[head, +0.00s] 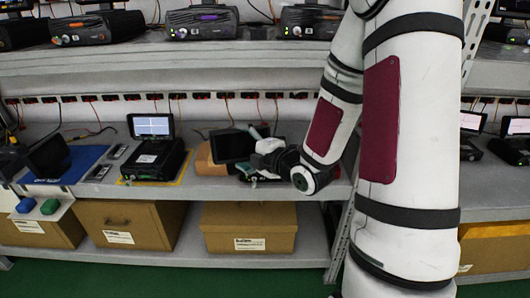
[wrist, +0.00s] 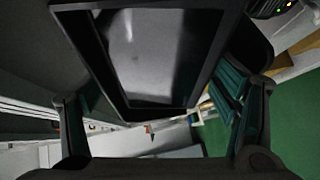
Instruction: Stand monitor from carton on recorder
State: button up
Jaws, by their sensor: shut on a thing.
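A dark-screened monitor (head: 232,146) is held by my gripper (head: 258,143) just above the middle shelf. In the wrist view the monitor (wrist: 150,55) fills the upper middle, its black frame between the two spread fingers of my gripper (wrist: 163,92). A brown carton (head: 206,161) stands just left of and behind the held monitor, partly hidden. A black recorder (head: 165,166) sits left of it on a yellow-edged mat, with a lit monitor (head: 151,126) standing at its back. Dark equipment under my gripper is mostly hidden, so I cannot tell what it is.
A blue mat (head: 80,158) at left bears another dark monitor (head: 49,156). Closed brown boxes (head: 248,228) stand on the lower shelf. Recorders (head: 201,22) line the upper shelf, whose edge overhangs the work shelf. Cables hang along the back strip.

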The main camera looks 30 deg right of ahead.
jog(key=d+m+h, duration=0.1)
jog(key=d, duration=0.1)
jog(key=d+m+h, duration=0.1)
jog(key=d+h, duration=0.1)
jog(key=shift+s+r+b, duration=0.1)
jog(key=shift+r+b, duration=0.3)
jog(key=shift+d+m+h, duration=0.3)
jog(key=shift+d+h, duration=0.05)
jog(key=shift+h, duration=0.15)
jog(key=shift+w+d+f+b, duration=0.5)
jog(key=shift+w+d+f, duration=0.3)
jog(key=shift+w+d, duration=1.1)
jog(key=shift+w+d+f+b, duration=0.55)
jog(key=shift+w+d+f, duration=0.25)
jog(key=shift+w+d, duration=1)
jog(key=shift+w+d+f+b, duration=0.5)
jog(key=shift+w+d+f, duration=0.3)
jog(key=shift+w+d, duration=1.1)
jog(key=shift+a+f, duration=0.1)
jog(key=shift+a, duration=0.05)
jog(key=o, duration=1.7)
jog(key=shift+f, duration=0.15)
jog(key=shift+c, duration=0.2)
